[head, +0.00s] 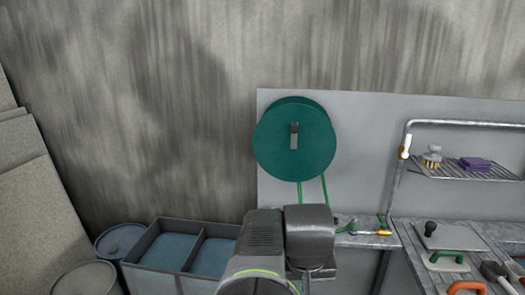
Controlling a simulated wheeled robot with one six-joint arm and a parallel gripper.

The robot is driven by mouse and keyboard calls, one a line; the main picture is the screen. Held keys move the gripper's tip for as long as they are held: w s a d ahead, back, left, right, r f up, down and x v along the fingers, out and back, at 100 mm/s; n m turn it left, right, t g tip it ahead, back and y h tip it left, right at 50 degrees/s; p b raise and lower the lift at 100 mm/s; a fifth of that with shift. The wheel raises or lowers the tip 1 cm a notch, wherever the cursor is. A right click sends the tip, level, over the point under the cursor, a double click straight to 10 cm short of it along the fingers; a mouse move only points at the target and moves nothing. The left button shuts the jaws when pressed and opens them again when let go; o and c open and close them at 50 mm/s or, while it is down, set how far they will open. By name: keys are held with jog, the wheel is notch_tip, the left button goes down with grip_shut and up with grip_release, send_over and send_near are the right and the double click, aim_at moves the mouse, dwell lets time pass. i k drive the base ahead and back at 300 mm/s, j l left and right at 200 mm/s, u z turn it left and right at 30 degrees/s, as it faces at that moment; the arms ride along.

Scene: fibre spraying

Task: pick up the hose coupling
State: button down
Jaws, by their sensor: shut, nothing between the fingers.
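A small brass-yellow fitting (383,232), which looks like the hose coupling, lies on a narrow grey ledge (352,241) right of my arm. A short green piece, apparently hose, lies just left of it; whether they are joined is too small to tell. A green hose reel (293,140) is mounted on the grey wall panel above, and green hose hangs from it down behind my arm. My arm's dark links fill the bottom centre, left of the fitting and apart from it in the picture. My gripper's fingers do not show.
A metal-framed bench (403,238) at right holds trowels and brushes. Above it, a wire shelf (456,172) carries a brush and a purple block (475,164). A grey two-part bin (151,246) and blue drum (119,240) stand lower left. Boards lean at far left.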

aim_at(354, 225)
jog(key=i+l, duration=0.1)
jog(key=l, duration=0.25)
jog(key=i+l, duration=0.1)
jog(key=l, duration=0.3)
jog(key=i+l, duration=0.15)
jog(key=l, duration=0.2)
jog(key=i+l, duration=0.1)
jog(key=l, duration=0.25)
jog(key=u, duration=0.05)
